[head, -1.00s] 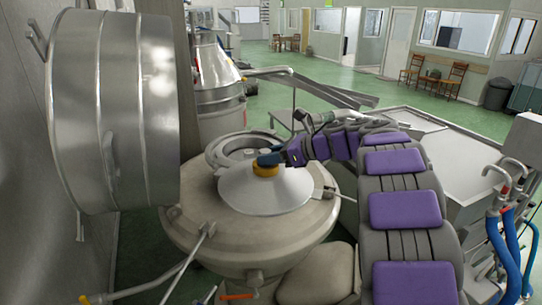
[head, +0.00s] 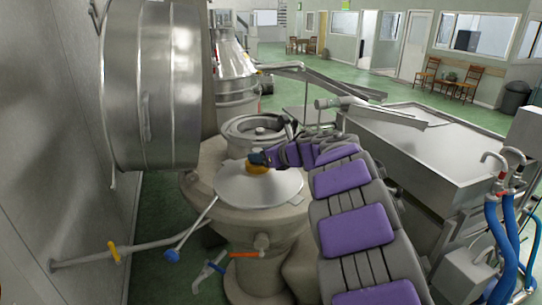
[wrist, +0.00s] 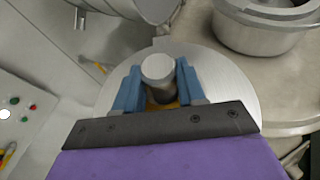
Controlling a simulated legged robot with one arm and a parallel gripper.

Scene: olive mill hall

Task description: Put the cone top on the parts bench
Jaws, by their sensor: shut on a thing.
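The cone top is a shiny, shallow silver cone (head: 262,190) with a yellow collar and a knob in its middle. In the wrist view its broad disc (wrist: 228,78) spreads out beneath the fingers. My gripper (head: 258,161) is over its centre in the head view. In the wrist view the blue fingers of my gripper (wrist: 160,84) are shut on the round grey knob, one on each side. The cone top appears over the beige machine body; I cannot tell whether it touches it. I cannot make out which surface is the parts bench.
The beige machine (head: 212,160) has a raised round neck (head: 253,128) behind the cone top. A big steel drum (head: 155,85) stands at left, and pipes with a blue-ended lever are below it. A steel trough (head: 440,140) and blue hoses (head: 503,240) are at right. Green floor lies beyond.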

